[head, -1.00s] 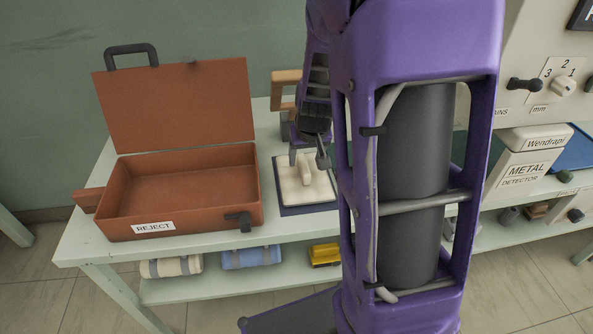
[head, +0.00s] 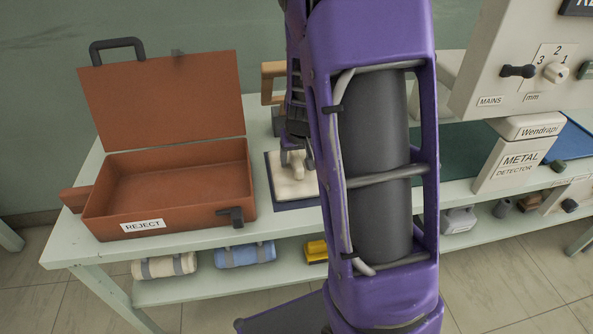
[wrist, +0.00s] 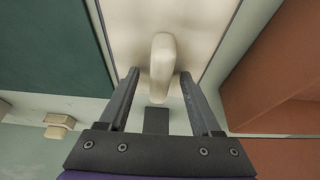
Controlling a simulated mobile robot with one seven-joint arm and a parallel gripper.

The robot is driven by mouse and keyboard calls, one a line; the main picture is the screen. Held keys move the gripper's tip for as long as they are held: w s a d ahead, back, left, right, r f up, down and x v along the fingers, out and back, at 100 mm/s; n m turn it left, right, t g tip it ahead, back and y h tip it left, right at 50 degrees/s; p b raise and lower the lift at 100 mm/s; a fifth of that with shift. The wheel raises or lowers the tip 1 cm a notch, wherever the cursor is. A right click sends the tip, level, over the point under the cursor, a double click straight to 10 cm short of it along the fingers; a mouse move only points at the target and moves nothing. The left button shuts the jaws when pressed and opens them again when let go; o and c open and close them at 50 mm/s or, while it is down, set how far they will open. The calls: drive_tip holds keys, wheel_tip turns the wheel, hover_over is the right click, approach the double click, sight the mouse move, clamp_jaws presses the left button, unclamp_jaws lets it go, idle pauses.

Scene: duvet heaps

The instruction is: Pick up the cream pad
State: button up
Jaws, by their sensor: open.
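The cream pad (head: 291,187) lies on a dark blue mat (head: 297,205) on the table, right of the red-brown case. It is a flat cream plate with a raised handle (wrist: 162,60) in its middle. My gripper (head: 297,157) is over the pad, partly hidden by my purple arm in the head view. In the wrist view my gripper (wrist: 158,78) is open, with one finger on each side of the near end of the handle.
The open red-brown case (head: 175,190) marked REJECT stands close on the left. A metal detector (head: 520,155) stands on the right beside a dark green surface (head: 455,150). Rolled bundles (head: 245,254) lie on the lower shelf (head: 200,284).

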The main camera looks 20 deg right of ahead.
drive_tip(key=shift+f, duration=0.15)
clamp_jaws()
drive_tip(key=shift+r, duration=0.2)
idle(0.4)
